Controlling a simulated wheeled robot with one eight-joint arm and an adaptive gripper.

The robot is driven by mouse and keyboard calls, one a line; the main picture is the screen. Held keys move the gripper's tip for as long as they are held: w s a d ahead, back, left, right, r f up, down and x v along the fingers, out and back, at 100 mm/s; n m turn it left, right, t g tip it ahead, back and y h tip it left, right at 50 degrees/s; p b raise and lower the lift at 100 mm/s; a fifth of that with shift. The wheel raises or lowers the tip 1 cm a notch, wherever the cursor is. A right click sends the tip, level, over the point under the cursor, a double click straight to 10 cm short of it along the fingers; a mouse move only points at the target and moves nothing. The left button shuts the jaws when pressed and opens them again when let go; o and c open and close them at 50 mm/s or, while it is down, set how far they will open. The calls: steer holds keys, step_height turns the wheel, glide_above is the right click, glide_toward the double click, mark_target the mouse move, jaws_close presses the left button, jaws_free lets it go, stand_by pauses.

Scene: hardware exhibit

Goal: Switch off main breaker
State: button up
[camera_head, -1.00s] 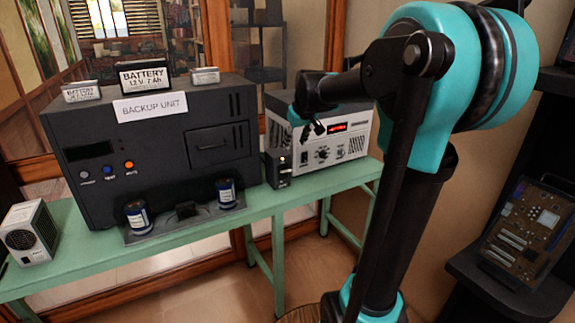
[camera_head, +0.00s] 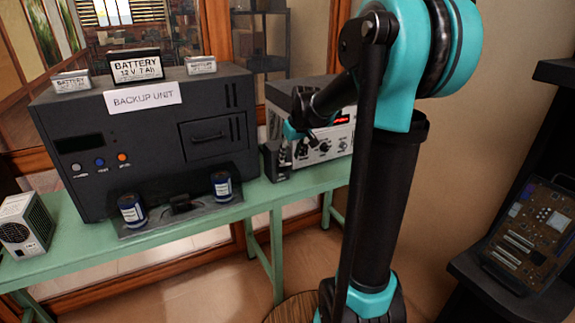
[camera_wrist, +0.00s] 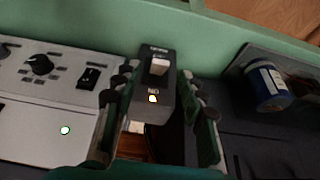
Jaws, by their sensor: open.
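The main breaker is a small dark box with a pale rocker switch (camera_wrist: 160,66) and a lit lamp (camera_wrist: 152,98). In the head view the breaker (camera_head: 276,163) stands on the green bench between the backup unit and the grey supply box, partly hidden by my gripper. My gripper (camera_head: 296,136) is over it, tilted down. In the wrist view my open gripper (camera_wrist: 157,82) has one finger on each side of the breaker. I cannot tell whether a finger touches it.
The black backup unit (camera_head: 100,145) is left of the breaker, with batteries on top and blue cylinders (camera_head: 222,186) in front. The grey supply box (camera_head: 335,150) with knobs is close on the right. The green bench (camera_head: 90,250) has a clear front edge.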

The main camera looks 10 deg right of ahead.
mark_target(287, 164)
steer(key=shift+x, duration=2.75)
jaws_close()
